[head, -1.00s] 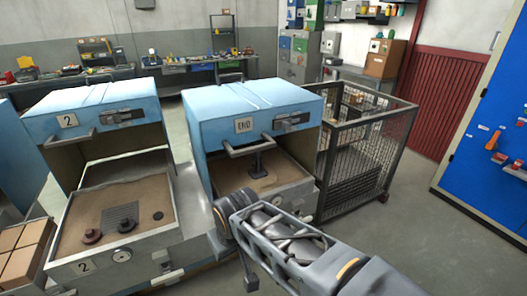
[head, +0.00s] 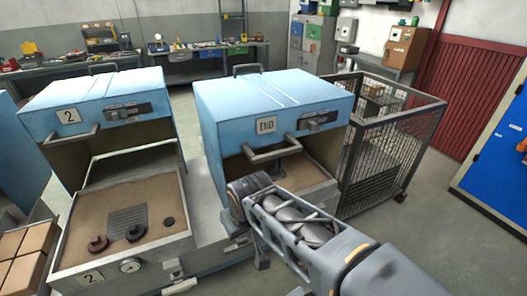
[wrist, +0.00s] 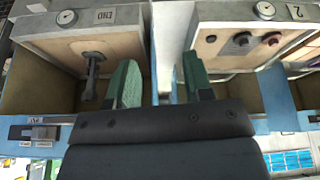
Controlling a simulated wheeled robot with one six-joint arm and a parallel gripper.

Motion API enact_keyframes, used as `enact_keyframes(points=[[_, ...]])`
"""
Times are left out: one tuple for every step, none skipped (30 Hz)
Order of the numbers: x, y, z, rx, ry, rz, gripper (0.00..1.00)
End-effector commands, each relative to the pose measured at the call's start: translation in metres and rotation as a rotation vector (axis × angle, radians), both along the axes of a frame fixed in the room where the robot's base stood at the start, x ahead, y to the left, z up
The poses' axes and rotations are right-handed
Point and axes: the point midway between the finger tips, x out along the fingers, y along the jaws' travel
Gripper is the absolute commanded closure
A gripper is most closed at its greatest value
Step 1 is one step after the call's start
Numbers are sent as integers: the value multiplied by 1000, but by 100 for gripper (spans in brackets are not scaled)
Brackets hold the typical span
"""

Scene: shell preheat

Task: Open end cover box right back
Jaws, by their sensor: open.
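The end cover box (head: 270,112) is a blue hood labelled END, to the right of box 2 in the head view. A grey bar handle (head: 268,150) is on its front and another handle (head: 248,70) is at its back top edge. Below the hood, a sand-coloured tray with a dark post shows through the open front. My arm hides part of the tray in the head view.
Box 2 (head: 95,105) stands left, its sand tray holding dark knobs and a grate. A wire mesh cage (head: 390,150) stands close on the right. Brown blocks (head: 20,255) are at lower left. Open floor lies right of the cage, before a blue panel (head: 500,150).

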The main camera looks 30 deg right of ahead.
Motion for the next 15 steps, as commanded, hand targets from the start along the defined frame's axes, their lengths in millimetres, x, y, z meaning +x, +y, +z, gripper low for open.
enact_keyframes(points=[[8, -12, -5, -36, -41, -3, 53], [15, -22, -7, -69, -76, -2, 53], [25, -38, -8, -123, -132, 2, 53], [32, -53, -8, -171, -177, 8, 53], [40, -68, -8, -229, -224, 20, 53], [50, -89, -7, -312, -289, 41, 53], [56, -105, -5, -382, -336, 63, 53], [62, -120, -2, -452, -382, 91, 53], [68, -139, 2, -547, -437, 132, 53], [72, -151, 5, -618, -477, 166, 53], [74, -162, 8, -686, -511, 203, 53], [76, -175, 13, -774, -553, 254, 53], [77, -184, 15, -839, -580, 293, 53], [77, -191, 18, -900, -605, 336, 53], [77, -198, 20, -974, -635, 394, 53]])
